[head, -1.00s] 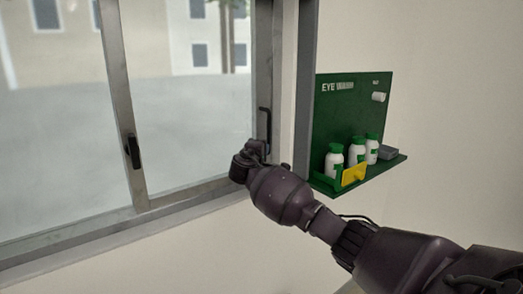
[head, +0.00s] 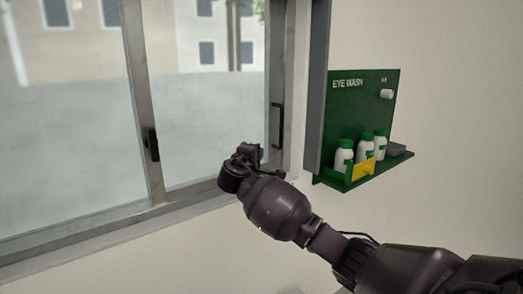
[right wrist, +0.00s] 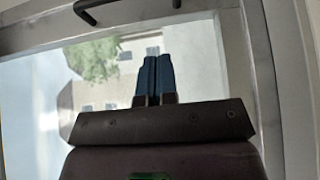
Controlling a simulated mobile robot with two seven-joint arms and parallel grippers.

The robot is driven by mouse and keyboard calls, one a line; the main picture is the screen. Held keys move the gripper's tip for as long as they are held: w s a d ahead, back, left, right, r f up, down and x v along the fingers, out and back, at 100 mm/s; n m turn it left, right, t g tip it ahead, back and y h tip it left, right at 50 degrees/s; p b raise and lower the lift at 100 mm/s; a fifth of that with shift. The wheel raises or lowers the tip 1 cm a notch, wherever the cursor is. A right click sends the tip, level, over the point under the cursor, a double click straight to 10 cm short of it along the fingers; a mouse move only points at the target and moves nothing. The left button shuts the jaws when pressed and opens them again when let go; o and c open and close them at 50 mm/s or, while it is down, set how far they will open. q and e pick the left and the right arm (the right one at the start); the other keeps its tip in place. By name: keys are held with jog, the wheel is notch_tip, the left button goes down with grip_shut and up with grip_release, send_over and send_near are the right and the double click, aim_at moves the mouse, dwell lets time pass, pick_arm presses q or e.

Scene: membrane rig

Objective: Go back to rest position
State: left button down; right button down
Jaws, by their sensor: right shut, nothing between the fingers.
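My right arm comes in from the lower right in the head view, and its gripper (head: 249,153) is in front of the window's lower right part. The right wrist view shows its two blue fingers (right wrist: 153,78) closed together with nothing between them. The window's right-hand black handle (head: 277,126) is to the right of the gripper, apart from it. A dark bar handle also shows at the top of the right wrist view (right wrist: 92,16). My left gripper is not in view.
A green eye wash station (head: 363,115) with several white bottles is on the wall right of the window. Another black handle (head: 152,144) is on the window's middle frame. The grey window frame (head: 187,205) runs below the gripper. The wall below is bare.

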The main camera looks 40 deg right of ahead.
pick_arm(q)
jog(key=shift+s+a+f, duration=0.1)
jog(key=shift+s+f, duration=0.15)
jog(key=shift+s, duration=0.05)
pick_arm(e)
jog(key=v, duration=0.3)
